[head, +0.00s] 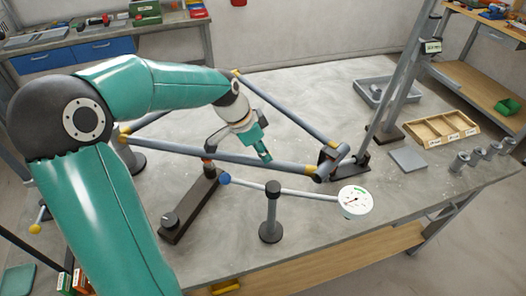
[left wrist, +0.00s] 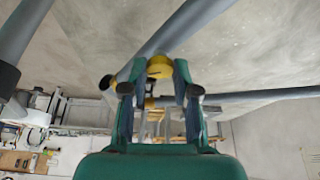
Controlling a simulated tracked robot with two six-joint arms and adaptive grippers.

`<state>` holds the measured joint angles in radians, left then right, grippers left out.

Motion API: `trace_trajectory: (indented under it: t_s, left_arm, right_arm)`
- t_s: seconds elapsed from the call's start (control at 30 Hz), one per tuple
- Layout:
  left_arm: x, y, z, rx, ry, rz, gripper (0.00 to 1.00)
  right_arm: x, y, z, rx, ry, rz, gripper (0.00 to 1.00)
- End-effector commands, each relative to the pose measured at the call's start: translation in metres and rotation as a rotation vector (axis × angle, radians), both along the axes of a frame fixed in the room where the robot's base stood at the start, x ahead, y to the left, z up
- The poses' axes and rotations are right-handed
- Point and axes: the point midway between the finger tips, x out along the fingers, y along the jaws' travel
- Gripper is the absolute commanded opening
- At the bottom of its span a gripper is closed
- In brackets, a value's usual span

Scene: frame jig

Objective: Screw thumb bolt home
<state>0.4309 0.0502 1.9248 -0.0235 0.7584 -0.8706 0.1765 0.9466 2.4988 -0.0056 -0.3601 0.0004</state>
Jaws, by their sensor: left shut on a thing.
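My left gripper (head: 263,152) reaches down over the bench, inside the tube frame (head: 245,160). In the left wrist view its two fingers (left wrist: 160,92) close around a small part, mostly hidden between them. I take it to be the thumb bolt. A yellow rounded piece (left wrist: 159,66) shows between the fingertips, in front of a grey tube (left wrist: 185,30). How deep the bolt sits cannot be seen. The frame's right corner rests at a dark clamp stand (head: 340,165). My right gripper is not in view.
A dial gauge (head: 355,201) on a rod and post (head: 271,215) stands in front of the frame. A wooden divided tray (head: 442,130), a grey bin (head: 385,92), a grey plate (head: 408,159) and several metal cylinders (head: 478,153) lie to the right.

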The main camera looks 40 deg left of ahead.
Motion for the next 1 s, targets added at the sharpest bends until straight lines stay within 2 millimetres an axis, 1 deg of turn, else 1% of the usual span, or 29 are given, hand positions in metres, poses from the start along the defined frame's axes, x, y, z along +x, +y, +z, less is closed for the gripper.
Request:
trace_trajectory:
  t_s: [0.03, 0.3, 0.6, 0.8, 1.0]
  left_arm:
    - [0.0, 0.0, -0.002, -0.003, 0.001, -0.021, 0.0]
    - [0.001, 0.002, -0.003, -0.003, 0.001, -0.197, 0.0]
    - [0.002, 0.003, -0.001, -0.003, 0.002, -0.394, 0.0]
    - [0.003, 0.003, -0.001, -0.004, 0.001, -0.472, 0.0]
    - [0.003, 0.002, 0.0, -0.004, 0.002, -0.5, 0.0]
  right_arm:
    - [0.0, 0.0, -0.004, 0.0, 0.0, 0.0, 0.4]
    - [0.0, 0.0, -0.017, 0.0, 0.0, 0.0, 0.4]
    - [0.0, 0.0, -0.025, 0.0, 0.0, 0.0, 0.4]
    - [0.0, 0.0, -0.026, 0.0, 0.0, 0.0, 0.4]
    - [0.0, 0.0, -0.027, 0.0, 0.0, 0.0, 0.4]
